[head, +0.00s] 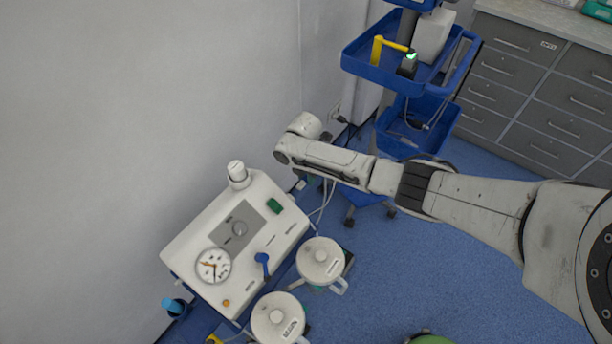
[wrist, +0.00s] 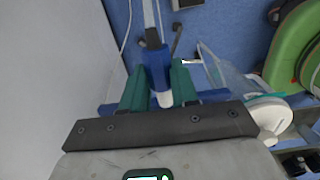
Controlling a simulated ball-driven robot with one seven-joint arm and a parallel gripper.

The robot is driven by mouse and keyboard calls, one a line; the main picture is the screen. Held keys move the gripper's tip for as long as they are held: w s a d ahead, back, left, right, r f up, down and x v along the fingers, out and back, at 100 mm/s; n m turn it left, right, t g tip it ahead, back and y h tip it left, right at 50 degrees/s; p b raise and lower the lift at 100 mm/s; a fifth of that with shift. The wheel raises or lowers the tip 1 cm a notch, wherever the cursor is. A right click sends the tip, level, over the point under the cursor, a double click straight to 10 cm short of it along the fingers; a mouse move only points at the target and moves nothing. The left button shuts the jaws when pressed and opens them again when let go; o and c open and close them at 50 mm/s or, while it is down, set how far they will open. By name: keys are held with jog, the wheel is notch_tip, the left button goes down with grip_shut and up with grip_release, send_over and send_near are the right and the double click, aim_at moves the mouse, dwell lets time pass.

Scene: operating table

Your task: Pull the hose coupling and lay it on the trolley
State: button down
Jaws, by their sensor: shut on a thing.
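In the wrist view my gripper (wrist: 158,78) has its two green fingers closed on the sides of a blue hose coupling (wrist: 154,60). A pale hose or tube runs from the coupling toward the top of the picture, and a white end shows between the fingers. I cannot tell whether the coupling is still joined to anything. In the head view my arm reaches left past the suction unit; the gripper and coupling are hidden there. A blue trolley (head: 352,62) with trays stands at the top, behind my arm.
A white suction unit (head: 190,245) with a gauge stands against the wall, with two lidded jars (head: 320,260) beside it. The trolley's upper tray holds a yellow item (head: 376,50) and a small device with a green light. Grey drawers (head: 540,90) stand at right.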

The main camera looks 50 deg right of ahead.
jog(key=shift+d+r+p, duration=0.35)
jog(key=shift+r+p, duration=0.7)
jog(key=shift+r, duration=0.2)
jog(key=shift+d+r+p, duration=0.3)
jog(key=shift+r+p, duration=0.8)
jog(key=shift+r, duration=0.2)
jog(key=shift+d+r+p, duration=0.35)
jog(key=shift+r+p, duration=0.7)
jog(key=shift+r, duration=0.2)
jog(key=shift+f, duration=0.1)
